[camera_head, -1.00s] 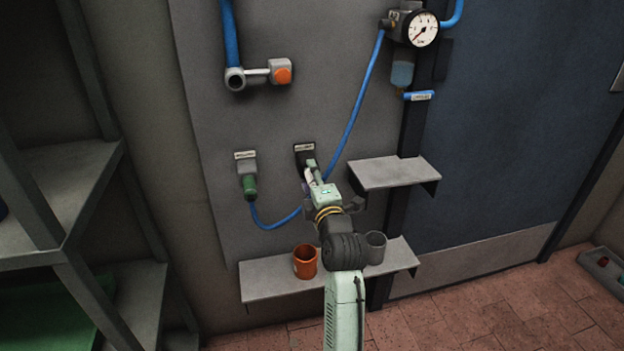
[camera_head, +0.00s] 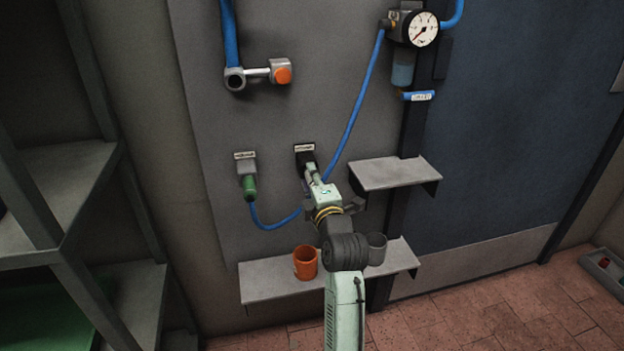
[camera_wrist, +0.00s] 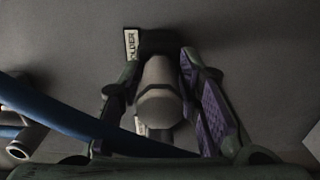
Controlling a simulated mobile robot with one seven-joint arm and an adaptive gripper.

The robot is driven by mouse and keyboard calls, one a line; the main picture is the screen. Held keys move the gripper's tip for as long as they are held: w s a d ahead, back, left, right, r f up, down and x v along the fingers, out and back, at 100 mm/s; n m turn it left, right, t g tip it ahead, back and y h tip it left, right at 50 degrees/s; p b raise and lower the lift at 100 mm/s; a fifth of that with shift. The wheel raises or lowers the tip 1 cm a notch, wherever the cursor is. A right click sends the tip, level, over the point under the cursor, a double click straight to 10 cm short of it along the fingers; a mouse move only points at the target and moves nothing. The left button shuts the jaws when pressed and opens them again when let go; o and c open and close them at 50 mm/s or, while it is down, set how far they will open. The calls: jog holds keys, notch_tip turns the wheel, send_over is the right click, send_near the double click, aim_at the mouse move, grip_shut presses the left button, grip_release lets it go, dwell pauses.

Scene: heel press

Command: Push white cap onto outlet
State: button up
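A pale grey-white cap (camera_wrist: 158,95) sits at a dark holder (camera_wrist: 160,42) on the wall, beside a label that reads "HOLDER". My gripper (camera_wrist: 160,68) is around the cap, one finger on each side. A narrow gap shows between the cap and the purple-padded right finger; contact on the left is hard to judge. In the head view my gripper (camera_head: 311,174) is at the wall just below the holder (camera_head: 305,157), and hides most of the cap. The likely outlet is a grey pipe end (camera_head: 235,79) with an open mouth, high on the panel.
A green fitting (camera_head: 249,188) hangs left of my gripper, with a blue hose (camera_head: 357,110) looping behind the arm. A small shelf (camera_head: 392,173) projects at right. An orange cup (camera_head: 305,262) stands on the lower shelf (camera_head: 268,283).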

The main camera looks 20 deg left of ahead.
grip_shut()
jog(key=shift+s, duration=0.1)
dwell(0.4)
jog(key=shift+b+v, duration=0.85)
jog(key=shift+v, duration=2.05)
jog(key=shift+s+d, duration=0.1)
jog(key=shift+d, duration=0.05)
jog(key=shift+b+v, duration=0.6)
jog(key=shift+v, duration=1)
jog(key=s+a+r+p, duration=0.4)
jog(key=a+r+p, duration=0.2)
jog(key=r+p, duration=0.3)
jog(key=s+a+r+p, duration=0.4)
jog(key=r+p, duration=0.5)
jog(key=r, duration=0.6)
jog(key=shift+s+a, duration=0.2)
jog(key=shift+a, duration=1.05)
